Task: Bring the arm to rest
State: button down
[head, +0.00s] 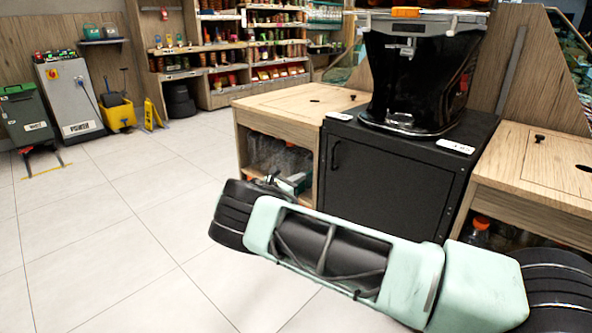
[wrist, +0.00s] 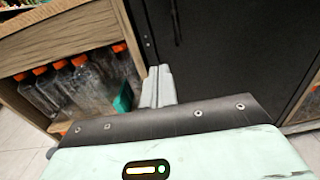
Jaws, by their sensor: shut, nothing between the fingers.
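My gripper (wrist: 160,74) shows in the wrist view with its two grey fingers together, shut and empty. It points toward the dark cabinet front and the wooden shelf beside it, touching nothing that I can see. In the head view my pale green arm stretches across the lower front, and the gripper is mostly hidden behind it. The black orange juicer (head: 415,80) stands upright on the black cabinet (head: 385,185), apart from my arm.
Wooden counters (head: 290,103) flank the cabinet. Clear bottles with orange caps (wrist: 78,88) stand in the open shelf at left. The tiled floor at left is clear.

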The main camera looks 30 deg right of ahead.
jog(key=shift+a, duration=0.15)
jog(key=s+a+m+g+y, duration=0.2)
jog(key=s+m+g+y, duration=0.15)
jog(key=s, duration=0.25)
jog(key=s+a+m+g+y, duration=0.2)
jog(key=s+m+y, duration=0.1)
jog(key=s+m, duration=0.15)
jog(key=s+a+r+m+y, duration=0.2)
jog(key=s+a+r+y, duration=0.15)
jog(key=s+a, duration=0.45)
jog(key=s+a+r+m+y, duration=0.1)
jog(key=s+a+r+y, duration=0.25)
jog(key=s+a, duration=0.5)
jog(key=s+a+r+m+y, duration=0.1)
jog(key=s+a+r, duration=0.1)
jog(key=s, duration=0.6)
jog(key=s+a+r+m+y, duration=0.1)
jog(key=s+a+r+y, duration=0.15)
jog(key=s, duration=0.55)
jog(key=s+a+r+m+y, duration=0.1)
jog(key=s+r, duration=0.2)
jog(key=s, duration=0.5)
notch_tip(320, 180, up, 29)
jog(key=p, duration=2.9)
jog(key=shift+w+a, duration=0.2)
jog(key=shift+w, duration=0.2)
jog(key=shift+r, duration=0.1)
